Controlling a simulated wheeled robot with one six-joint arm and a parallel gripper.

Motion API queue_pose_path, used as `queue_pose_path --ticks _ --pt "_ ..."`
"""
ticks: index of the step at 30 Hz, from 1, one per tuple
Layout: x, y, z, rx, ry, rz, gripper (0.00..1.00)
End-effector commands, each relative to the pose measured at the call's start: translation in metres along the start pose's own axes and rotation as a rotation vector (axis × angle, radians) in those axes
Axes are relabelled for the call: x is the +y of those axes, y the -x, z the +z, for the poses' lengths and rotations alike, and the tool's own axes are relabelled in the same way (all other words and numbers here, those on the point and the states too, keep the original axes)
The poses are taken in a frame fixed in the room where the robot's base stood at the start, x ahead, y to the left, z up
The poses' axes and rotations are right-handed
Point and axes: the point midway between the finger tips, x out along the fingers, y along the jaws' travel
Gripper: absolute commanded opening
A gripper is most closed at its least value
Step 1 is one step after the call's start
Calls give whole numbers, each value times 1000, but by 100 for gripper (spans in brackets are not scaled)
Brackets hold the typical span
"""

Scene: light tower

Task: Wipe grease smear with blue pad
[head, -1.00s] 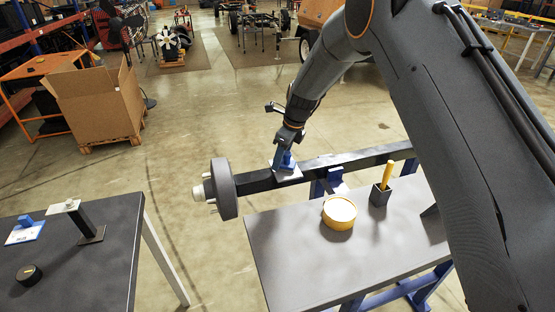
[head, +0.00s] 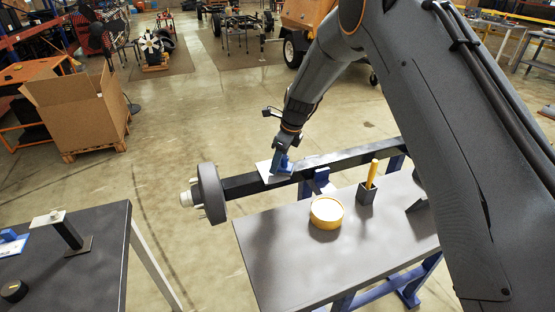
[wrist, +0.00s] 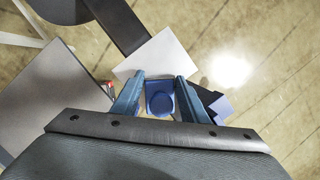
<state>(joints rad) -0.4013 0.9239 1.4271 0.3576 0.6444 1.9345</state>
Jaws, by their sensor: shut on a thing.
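My gripper (wrist: 160,82) is shut on the blue pad, whose blue handle block (wrist: 160,99) sits between the fingers. In the head view my gripper (head: 284,150) is above the dark beam (head: 330,160), near its hub end. The pad's pale flat plate (head: 266,169) lies at the top of the beam, and it also shows in the wrist view (wrist: 157,53). I cannot tell whether the plate touches the beam or is just above it. No grease smear can be made out; the plate and gripper cover part of the beam.
A round hub (head: 210,193) ends the beam at left. Another dark table (head: 85,285) stands at left. A cardboard box (head: 75,115) is behind.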

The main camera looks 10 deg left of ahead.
Motion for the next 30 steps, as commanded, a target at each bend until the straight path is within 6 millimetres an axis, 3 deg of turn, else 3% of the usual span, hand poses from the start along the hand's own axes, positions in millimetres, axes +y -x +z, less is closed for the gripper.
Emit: queue_pose_path --ticks 30 --pt "51 -16 43 6 1 9 12"
